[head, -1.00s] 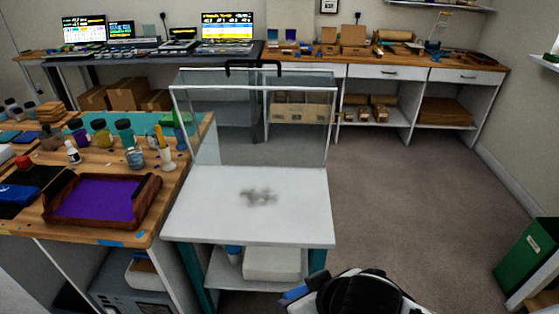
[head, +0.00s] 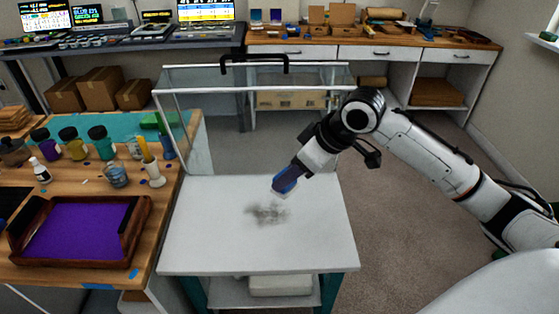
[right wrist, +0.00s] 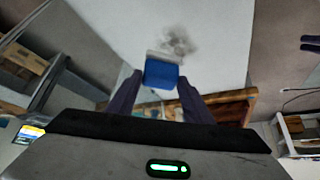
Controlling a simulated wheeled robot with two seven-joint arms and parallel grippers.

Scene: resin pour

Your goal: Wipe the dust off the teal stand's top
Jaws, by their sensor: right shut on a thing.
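The teal stand (head: 330,240) has a white top and teal legs. A grey dust patch (head: 267,214) lies near the middle of its top; it also shows in the right wrist view (right wrist: 178,40). My right gripper (head: 291,177) is shut on a blue block with a pale underside, a sponge (head: 286,183). The sponge is just behind and right of the dust in the head view, close over the top; I cannot tell whether it touches. In the right wrist view the sponge (right wrist: 161,74) sits between the two dark fingers, beside the dust. My left gripper is not in view.
A clear panel with a frame (head: 255,92) and black handle stands at the back of the stand. A wooden bench at left holds a purple-filled tray (head: 80,230), several jars and a cup of tools (head: 152,172). Open floor lies to the right.

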